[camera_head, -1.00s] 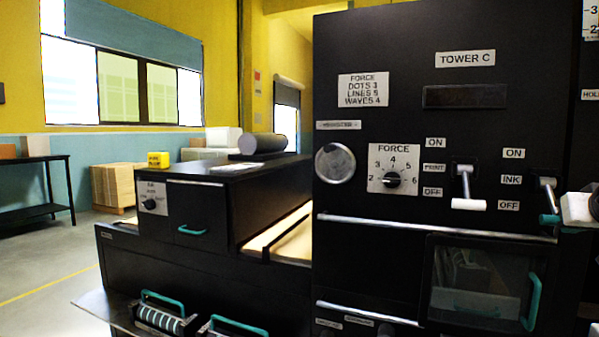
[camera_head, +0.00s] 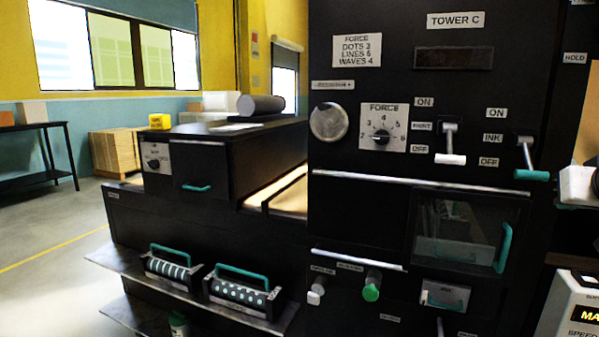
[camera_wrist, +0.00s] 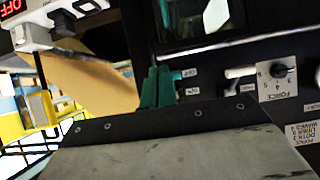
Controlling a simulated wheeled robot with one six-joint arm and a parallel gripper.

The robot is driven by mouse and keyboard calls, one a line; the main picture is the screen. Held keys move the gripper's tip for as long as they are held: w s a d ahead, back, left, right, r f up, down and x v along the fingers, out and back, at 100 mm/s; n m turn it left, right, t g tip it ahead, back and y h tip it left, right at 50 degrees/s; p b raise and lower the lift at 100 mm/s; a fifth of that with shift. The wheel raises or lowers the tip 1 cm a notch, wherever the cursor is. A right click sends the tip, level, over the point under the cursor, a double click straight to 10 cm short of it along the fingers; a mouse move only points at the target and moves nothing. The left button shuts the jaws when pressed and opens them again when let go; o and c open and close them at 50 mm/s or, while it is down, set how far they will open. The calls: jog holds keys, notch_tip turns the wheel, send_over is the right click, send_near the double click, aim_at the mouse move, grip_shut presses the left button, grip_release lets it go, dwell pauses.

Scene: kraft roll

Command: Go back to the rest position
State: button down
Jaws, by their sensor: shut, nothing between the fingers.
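My gripper (camera_wrist: 158,86) shows in the wrist view, its teal fingertips together and nothing held between them. It points toward the black front panel of the tower, which appears upside down there. The teal handle of the ink lever (camera_wrist: 181,74) appears just beside the fingertips; I cannot tell whether they touch. In the head view the ink lever (camera_head: 532,174) hangs low by its OFF label. The white-handled print lever (camera_head: 450,159) is also low. I cannot make out my fingers in the head view.
The force dial (camera_head: 381,137) and a glass door with a teal handle (camera_head: 504,248) are on the tower. Two patterned rollers with teal handles, one striped (camera_head: 170,267) and one dotted (camera_head: 239,292), rest on a shelf at lower left. Open floor (camera_head: 50,290) lies at left.

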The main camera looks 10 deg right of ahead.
jog(key=s+a+f+n+g+y, duration=0.2)
jog(key=a+f, duration=0.3)
jog(key=a, duration=0.3)
jog(key=s+a+f+n+g+y, duration=0.2)
jog(key=s+a+f+g, duration=0.2)
jog(key=a, duration=0.3)
jog(key=s+a+f+n+g+y, duration=0.1)
jog(key=s+a+f+n+g, duration=0.1)
jog(key=s+a+f, duration=0.3)
jog(key=a+f+g, duration=0.1)
jog(key=a, duration=0.2)
jog(key=shift+s+a+y, duration=0.15)
jog(key=shift+a+y, duration=0.15)
jog(key=shift+y, duration=0.1)
